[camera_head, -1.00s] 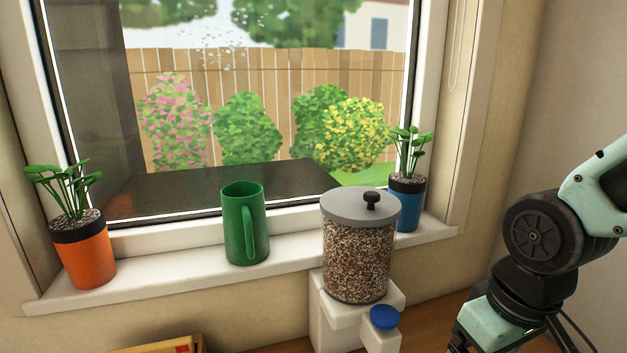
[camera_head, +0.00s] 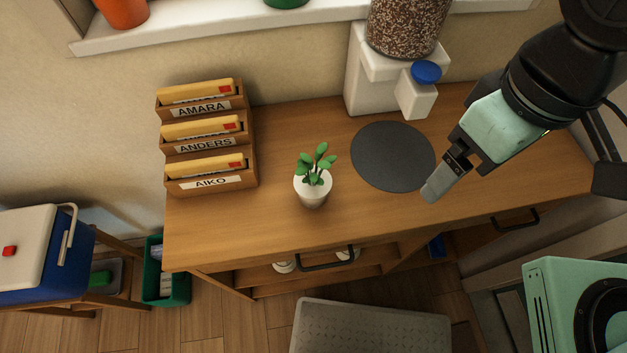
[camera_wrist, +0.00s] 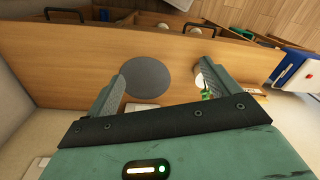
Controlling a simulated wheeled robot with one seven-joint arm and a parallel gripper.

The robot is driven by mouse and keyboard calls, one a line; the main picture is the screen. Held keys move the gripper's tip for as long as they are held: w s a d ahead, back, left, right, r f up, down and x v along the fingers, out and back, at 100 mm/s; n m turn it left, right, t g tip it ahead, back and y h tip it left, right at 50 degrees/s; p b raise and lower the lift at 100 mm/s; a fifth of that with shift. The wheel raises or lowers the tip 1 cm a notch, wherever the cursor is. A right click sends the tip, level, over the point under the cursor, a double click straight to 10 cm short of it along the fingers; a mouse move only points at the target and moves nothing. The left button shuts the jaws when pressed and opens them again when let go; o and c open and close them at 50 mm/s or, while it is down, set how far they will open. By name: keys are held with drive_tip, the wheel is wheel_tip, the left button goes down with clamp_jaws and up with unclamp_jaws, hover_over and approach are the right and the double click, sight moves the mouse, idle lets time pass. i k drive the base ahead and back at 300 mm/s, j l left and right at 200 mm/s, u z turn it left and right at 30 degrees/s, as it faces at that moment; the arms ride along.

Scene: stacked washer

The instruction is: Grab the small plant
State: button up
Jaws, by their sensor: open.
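The small plant (camera_head: 313,183) is a green leafy sprig in a white pot. It stands upright on the wooden desk (camera_head: 230,225), left of a dark round mat, in the head view. My gripper (camera_head: 432,192) is above the desk at the right, over the mat's right edge, and apart from the plant. In the wrist view my gripper (camera_wrist: 162,85) is open with nothing held between its fingers. The plant (camera_wrist: 204,84) shows there beside the right finger, partly hidden by it.
A letter rack (camera_head: 210,135) with name labels stands at the back left of the desk. A white dispenser (camera_head: 385,75) with a clear jar stands at the back. The dark round mat (camera_head: 385,157) lies flat. A blue and white cooler (camera_head: 40,250) is at far left.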

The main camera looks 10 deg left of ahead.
sight(312, 183)
drive_tip(key=k+j, duration=0.15)
drive_tip(key=j, duration=0.25)
drive_tip(key=k+j, duration=0.15)
drive_tip(key=j, duration=0.25)
drive_tip(key=k+j, duration=0.1)
drive_tip(key=j, duration=0.3)
drive_tip(key=k+j, duration=0.15)
drive_tip(key=j, duration=0.2)
drive_tip(key=k+j, duration=0.15)
drive_tip(key=j, duration=0.25)
drive_tip(key=k+j, duration=0.15)
drive_tip(key=j, duration=0.25)
drive_tip(key=z, duration=0.05)
